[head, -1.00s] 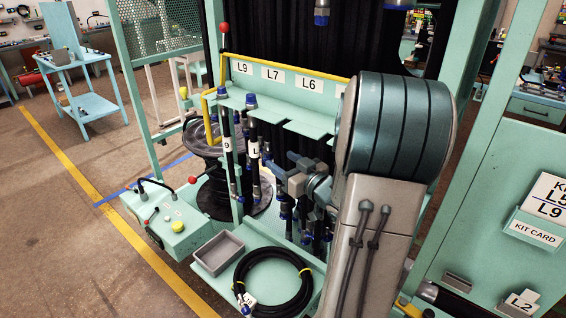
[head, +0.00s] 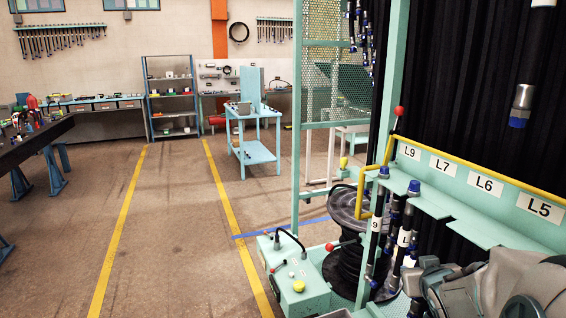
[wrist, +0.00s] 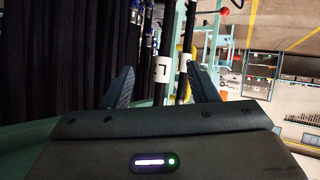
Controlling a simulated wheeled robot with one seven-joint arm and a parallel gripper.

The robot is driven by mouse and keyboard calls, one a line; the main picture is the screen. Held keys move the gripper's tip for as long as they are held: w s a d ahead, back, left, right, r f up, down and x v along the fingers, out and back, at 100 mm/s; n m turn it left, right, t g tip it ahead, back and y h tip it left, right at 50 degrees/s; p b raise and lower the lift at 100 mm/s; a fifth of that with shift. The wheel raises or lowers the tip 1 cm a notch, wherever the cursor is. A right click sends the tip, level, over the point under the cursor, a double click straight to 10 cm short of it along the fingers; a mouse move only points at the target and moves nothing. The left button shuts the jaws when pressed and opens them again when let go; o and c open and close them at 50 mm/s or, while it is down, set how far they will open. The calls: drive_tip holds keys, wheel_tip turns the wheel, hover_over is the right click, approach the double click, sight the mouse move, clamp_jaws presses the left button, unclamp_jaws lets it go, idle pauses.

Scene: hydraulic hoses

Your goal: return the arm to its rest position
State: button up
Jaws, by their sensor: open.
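My arm shows at the lower right of the head view, low in front of the hose rack (head: 470,195). In the wrist view my gripper (wrist: 163,80) has its two dark fingers spread wide, with nothing held between them. A black hose with a white L tag (wrist: 160,70) shows beyond the gap between the fingers. I cannot tell its distance, but no finger is seen touching it. In the head view, tagged hoses (head: 376,222) hang at the left end of the rack, by the L9 sign. My arm hides the rack's lower right part.
A green control box (head: 297,290) with a red-knobbed lever stands left of the rack, before a black hose reel (head: 345,265). A mesh panel (head: 330,60) and post rise behind. Open floor (head: 180,240) with yellow lines lies left. A blue cart (head: 252,152) stands farther back.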

drive_tip(key=s+a+f+g+y, duration=0.1)
drive_tip(key=s+a+g+y, duration=0.2)
drive_tip(key=s+a+g, duration=0.6)
drive_tip(key=s+a, duration=0.7)
drive_tip(key=s, duration=0.3)
drive_tip(key=shift+s+a+f, duration=0.15)
drive_tip(key=shift+s+f, duration=0.25)
